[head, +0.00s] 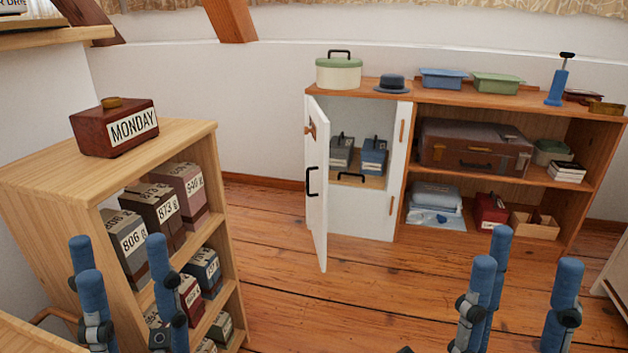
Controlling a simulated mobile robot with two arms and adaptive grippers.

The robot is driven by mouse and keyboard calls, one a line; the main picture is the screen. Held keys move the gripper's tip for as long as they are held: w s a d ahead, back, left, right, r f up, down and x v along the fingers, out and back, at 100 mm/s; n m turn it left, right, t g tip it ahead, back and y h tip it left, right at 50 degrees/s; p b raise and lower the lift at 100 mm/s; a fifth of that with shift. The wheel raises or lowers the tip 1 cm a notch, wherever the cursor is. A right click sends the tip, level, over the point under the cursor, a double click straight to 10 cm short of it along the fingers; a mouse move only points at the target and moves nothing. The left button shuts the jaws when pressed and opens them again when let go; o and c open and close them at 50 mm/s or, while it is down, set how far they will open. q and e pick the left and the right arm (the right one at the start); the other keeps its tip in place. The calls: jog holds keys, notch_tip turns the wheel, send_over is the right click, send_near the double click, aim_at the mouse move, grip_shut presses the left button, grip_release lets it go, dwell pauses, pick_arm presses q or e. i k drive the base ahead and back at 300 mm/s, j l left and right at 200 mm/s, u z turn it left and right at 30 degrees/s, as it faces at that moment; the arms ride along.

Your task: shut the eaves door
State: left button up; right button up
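The eaves door (317,215) is a narrow white door at the left end of the low wooden cabinet. It stands open, swung out into the room and seen nearly edge-on. It carries a black handle (311,181) and a wooden knob (310,130). The white-framed opening beside it shows grey and blue boxes on a shelf. My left gripper (122,258) is open and empty at the lower left, in front of the pale bookcase. My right gripper (525,262) is open and empty at the lower right. Both are well apart from the door.
The pale bookcase (40,170) at left holds labelled boxes, with a MONDAY box (115,128) on top. The cabinet top (440,98) bears a green-lidded pot (338,73), a hat (392,84) and trays. The plank floor (300,300) before the door is clear.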

aim_at(317, 174)
jog(key=i+l, duration=0.4)
jog(key=i+l+u, duration=0.1)
jog(key=i+l, duration=0.3)
jog(key=l, duration=0.2)
jog(key=i+l, duration=0.4)
jog(key=l, duration=0.15)
jog(key=u, duration=0.05)
